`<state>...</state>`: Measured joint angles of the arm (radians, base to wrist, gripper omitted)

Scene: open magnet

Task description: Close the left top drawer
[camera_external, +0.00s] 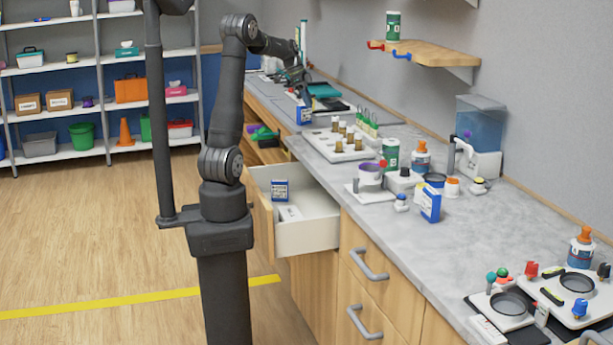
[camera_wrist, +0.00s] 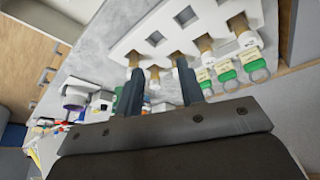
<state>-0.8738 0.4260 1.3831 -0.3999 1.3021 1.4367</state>
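The left top drawer (camera_external: 308,237) stands pulled out from the counter in the external view. It has white sides and a wooden front, and its handle is hidden. Inside it are a small blue box (camera_external: 280,190) and a white item (camera_external: 289,213). My gripper (camera_external: 299,76) is beyond the drawer, above the far part of the counter. In the wrist view my gripper (camera_wrist: 160,80) has its two dark fingers apart, with nothing held between them. The drawer cannot be clearly picked out in the wrist view.
Cups, bottles and a blue box (camera_external: 430,203) crowd the counter. Shut drawers with grey handles (camera_external: 368,265) lie nearer. The floor (camera_external: 110,235) is clear.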

